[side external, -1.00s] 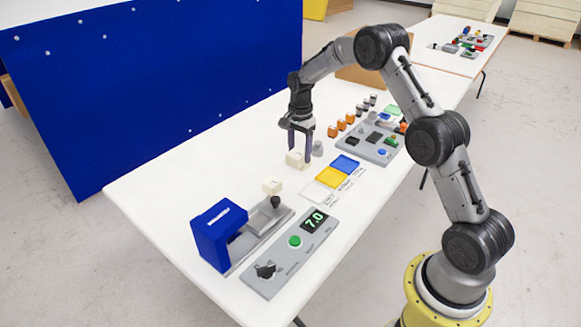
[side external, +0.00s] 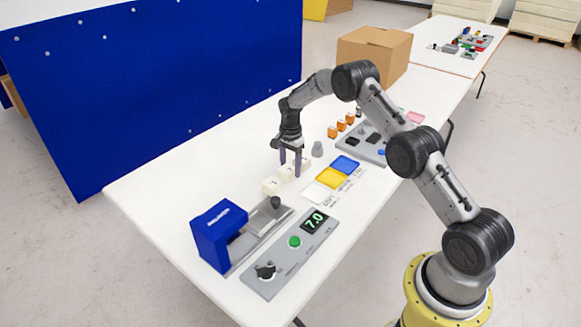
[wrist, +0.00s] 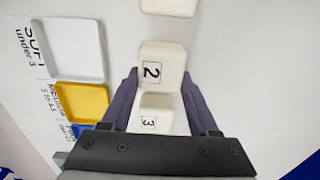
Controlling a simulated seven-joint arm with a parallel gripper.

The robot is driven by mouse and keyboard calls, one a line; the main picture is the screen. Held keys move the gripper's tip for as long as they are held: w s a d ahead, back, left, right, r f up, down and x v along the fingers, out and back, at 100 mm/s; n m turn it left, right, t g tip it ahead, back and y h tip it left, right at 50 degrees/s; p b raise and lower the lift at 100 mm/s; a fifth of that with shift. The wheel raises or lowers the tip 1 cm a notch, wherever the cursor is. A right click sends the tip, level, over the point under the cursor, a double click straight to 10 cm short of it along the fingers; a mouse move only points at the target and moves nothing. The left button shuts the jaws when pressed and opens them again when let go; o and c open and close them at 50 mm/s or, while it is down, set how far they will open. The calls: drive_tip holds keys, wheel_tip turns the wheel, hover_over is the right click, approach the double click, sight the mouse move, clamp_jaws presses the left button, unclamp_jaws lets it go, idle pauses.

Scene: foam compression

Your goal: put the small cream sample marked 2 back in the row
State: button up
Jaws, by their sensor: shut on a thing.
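The small cream sample marked 2 (wrist: 162,72) is between the fingertips of my gripper (wrist: 160,73), which is shut on it. In the side view, my gripper (side external: 290,165) points down with this sample (side external: 287,173) low over the white table. I cannot tell whether it touches the table. The sample marked 3 (wrist: 155,116) stands on its far side, partly hidden by a finger in the side view. Another cream sample (side external: 271,185) stands on its near side and shows at the top edge of the wrist view (wrist: 168,5). The three form a line.
White (side external: 317,192), yellow (side external: 331,178) and blue (side external: 345,164) trays lie to the right. A blue press (side external: 218,235) and a panel reading 7.0 (side external: 290,255) stand nearer the camera. A grey piece (side external: 317,149) and orange blocks (side external: 341,125) are farther back.

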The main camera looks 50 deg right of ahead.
drive_tip(key=shift+f, duration=0.1)
drive_tip(key=o, duration=1.3)
wheel_tip(320, 180, up, 12)
wheel_tip(320, 180, up, 13)
drive_tip(key=n+t, duration=0.1)
drive_tip(key=n, duration=0.3)
hover_over(290, 166)
drive_tip(key=s+a, duration=0.6)
drive_tip(key=s+a+r+n+t, duration=0.1)
drive_tip(key=s+a+r+n, duration=0.2)
drive_tip(key=s, duration=0.4)
drive_tip(key=s+a+r+n+t, duration=0.1)
drive_tip(key=s+a+r+n, duration=0.25)
drive_tip(key=s, duration=0.45)
drive_tip(key=s+a+r+n+t, duration=0.1)
drive_tip(key=s+a+r+n, duration=0.25)
drive_tip(key=s, duration=0.35)
drive_tip(key=s+a+f+n, duration=0.1)
drive_tip(key=s, duration=0.2)
drive_tip(key=s+f+n+t, duration=0.1)
drive_tip(key=s+f, duration=0.1)
drive_tip(key=s, duration=0.2)
drive_tip(key=s+a+f+n, duration=0.1)
drive_tip(key=s+f+n, duration=0.1)
drive_tip(key=s, duration=0.1)
drive_tip(key=shift+s+a+t, duration=0.3)
drive_tip(key=shift+s+a, duration=0.05)
